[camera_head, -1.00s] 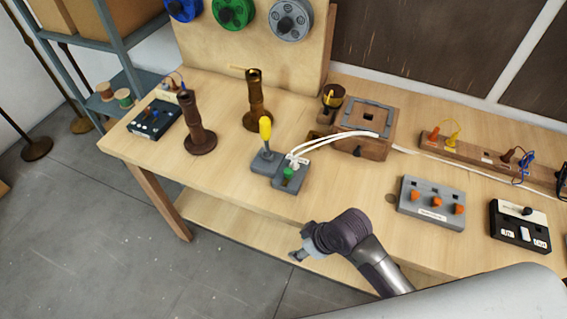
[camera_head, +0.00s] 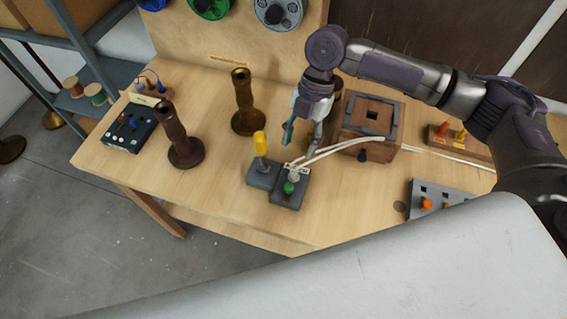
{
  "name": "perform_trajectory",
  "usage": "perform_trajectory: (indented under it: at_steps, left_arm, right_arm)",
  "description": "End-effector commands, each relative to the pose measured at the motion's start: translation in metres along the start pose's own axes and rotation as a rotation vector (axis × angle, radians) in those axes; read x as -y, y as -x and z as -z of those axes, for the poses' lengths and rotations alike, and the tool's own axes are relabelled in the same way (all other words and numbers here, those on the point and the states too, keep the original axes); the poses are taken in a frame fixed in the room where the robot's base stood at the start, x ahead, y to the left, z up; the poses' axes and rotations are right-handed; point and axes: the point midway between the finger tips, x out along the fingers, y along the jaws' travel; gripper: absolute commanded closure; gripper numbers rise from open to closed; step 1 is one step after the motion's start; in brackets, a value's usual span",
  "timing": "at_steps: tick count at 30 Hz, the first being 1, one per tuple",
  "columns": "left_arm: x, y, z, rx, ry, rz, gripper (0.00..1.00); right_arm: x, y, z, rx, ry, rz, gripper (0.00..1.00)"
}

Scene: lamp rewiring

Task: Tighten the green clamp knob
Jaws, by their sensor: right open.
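The green clamp knob (camera_head: 289,187) sits on a small grey clamp block (camera_head: 283,202) near the front edge of the bench. A white cable end (camera_head: 295,174) sits just behind the knob, with two white wires running to the right. My right gripper (camera_head: 301,138) points down with its fingers apart and empty. It is above and behind the knob in the picture, not touching it. A yellow-handled tool (camera_head: 260,145) stands upright in the grey block beside the clamp. My left gripper is not in view.
Two brown lamp columns (camera_head: 243,105) (camera_head: 177,138) stand to the left. A wooden box (camera_head: 374,117) with a grey top frame is right of the gripper. A grey panel with orange knobs (camera_head: 428,199) is further right. The bench front left is clear.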

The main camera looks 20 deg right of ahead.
Motion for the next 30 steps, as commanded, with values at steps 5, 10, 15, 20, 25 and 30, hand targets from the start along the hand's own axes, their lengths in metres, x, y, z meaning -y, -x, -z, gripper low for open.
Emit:
perform_trajectory:
  at_steps: [5,10,15,20,25,30]
  left_arm:
    - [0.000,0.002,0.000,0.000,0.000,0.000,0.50]
    - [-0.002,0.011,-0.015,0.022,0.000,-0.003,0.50]
    - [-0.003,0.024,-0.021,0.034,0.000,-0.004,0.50]
    - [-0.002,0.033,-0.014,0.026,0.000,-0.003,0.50]
    - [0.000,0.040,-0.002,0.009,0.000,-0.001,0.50]
    - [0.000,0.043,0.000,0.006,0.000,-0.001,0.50]
  right_arm:
    - [0.004,0.009,-0.003,-0.011,0.027,0.016,0.49]
    - [0.005,-0.012,-0.001,-0.013,0.027,0.017,0.49]
    - [0.005,-0.047,0.000,-0.013,0.026,0.017,0.49]
    - [0.005,-0.081,0.000,-0.013,0.025,0.016,0.49]
    - [0.005,-0.108,-0.001,-0.012,0.025,0.014,0.49]
    - [0.005,-0.123,-0.001,-0.010,0.026,0.013,0.49]
